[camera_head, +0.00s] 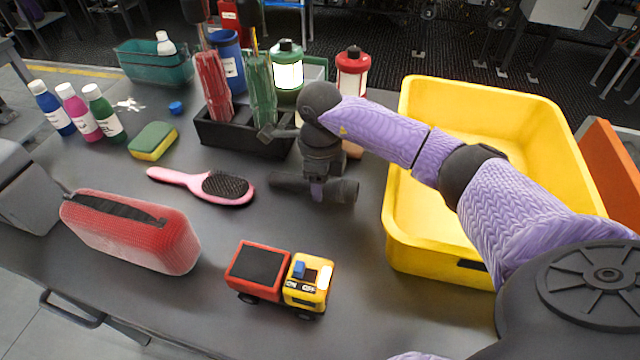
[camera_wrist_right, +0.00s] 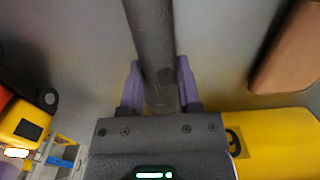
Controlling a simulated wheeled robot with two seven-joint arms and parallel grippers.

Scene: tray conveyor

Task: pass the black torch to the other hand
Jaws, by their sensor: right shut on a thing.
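The black torch (camera_head: 343,190) lies roughly level near the middle of the table, its wider head to the right and its thinner end to the left. My right gripper (camera_head: 316,190) points down from above and is shut around its body. In the right wrist view the torch (camera_wrist_right: 153,40) runs between the two purple fingers of my right gripper (camera_wrist_right: 160,88), with its far end cut off by the top edge. I cannot tell whether the torch touches the table. My left gripper is in neither view.
A yellow bin (camera_head: 398,232) stands right of the torch. A toy truck (camera_head: 262,270) is in front, a pink hairbrush (camera_head: 182,178) and red case (camera_head: 130,235) to the left. A black holder (camera_head: 240,139) with folded umbrellas and two lanterns stand behind. Bare table surrounds the truck.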

